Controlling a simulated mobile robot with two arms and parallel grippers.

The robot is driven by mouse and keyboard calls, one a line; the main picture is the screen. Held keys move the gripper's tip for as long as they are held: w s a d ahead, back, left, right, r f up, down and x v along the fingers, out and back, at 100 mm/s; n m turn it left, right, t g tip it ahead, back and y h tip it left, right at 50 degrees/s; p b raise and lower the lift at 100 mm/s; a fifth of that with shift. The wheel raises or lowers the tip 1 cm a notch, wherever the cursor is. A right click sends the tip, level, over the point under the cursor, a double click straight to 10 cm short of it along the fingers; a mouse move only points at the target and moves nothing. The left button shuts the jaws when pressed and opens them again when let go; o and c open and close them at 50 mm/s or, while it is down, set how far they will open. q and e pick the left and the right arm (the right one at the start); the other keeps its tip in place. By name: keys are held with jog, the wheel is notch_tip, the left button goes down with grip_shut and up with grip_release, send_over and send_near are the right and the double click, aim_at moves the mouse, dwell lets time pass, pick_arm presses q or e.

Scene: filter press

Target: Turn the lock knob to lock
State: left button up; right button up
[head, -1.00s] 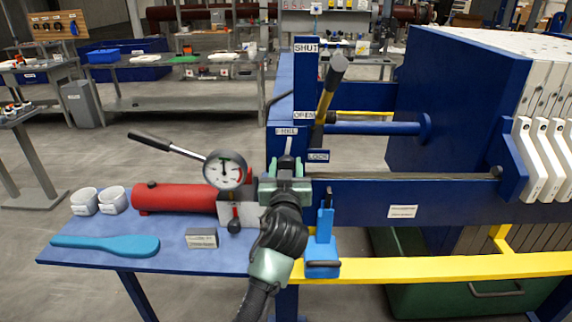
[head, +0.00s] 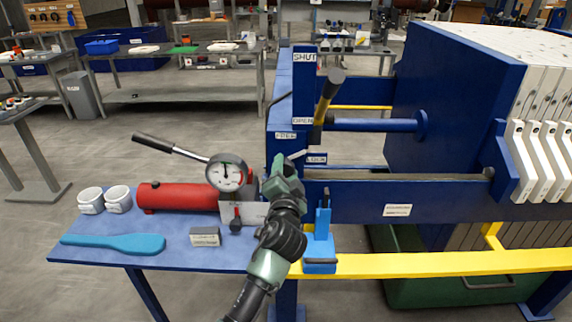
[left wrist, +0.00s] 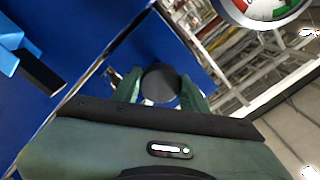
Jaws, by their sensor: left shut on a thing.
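My left gripper (head: 285,168) is at the blue press frame, shut on the lock knob. Its fingers hide most of the knob in the head view; the knob's pale pointer (head: 297,155) shows above them, slanting up to the right, between the FREE label (head: 286,135) and the LOCK label (head: 316,159). In the left wrist view the knob (left wrist: 160,84) is a dark round cap between the two green fingers. The gripper is rolled to the right in the head view. My right gripper is not in view.
A lever with a dark grip (head: 328,95) stands beside the SHUT/OPEN plate. A pressure gauge (head: 228,173) and red cylinder (head: 180,196) sit left of the gripper. A blue clamp-like part (head: 321,245) is close on the right. A teal paddle (head: 115,243) lies on the table.

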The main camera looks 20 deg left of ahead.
pick_arm(q)
jog(key=m+p, duration=0.1)
jog(key=m, duration=0.2)
jog(key=shift+a+r+p, duration=0.15)
jog(key=shift+p, duration=0.2)
jog(key=shift+m+p, duration=0.5)
jog(key=shift+m, duration=0.8)
jog(key=o, duration=1.4)
jog(key=shift+w+a+f, duration=0.1)
jog(key=shift+w+f, duration=0.05)
jog(key=shift+f, duration=0.05)
jog(key=shift+s+d, duration=0.25)
jog(key=shift+s, duration=0.2)
jog(key=b+v, duration=0.1)
jog(key=v, duration=0.5)
jog(key=shift+s+b, duration=0.3)
jog(key=shift+s, duration=0.1)
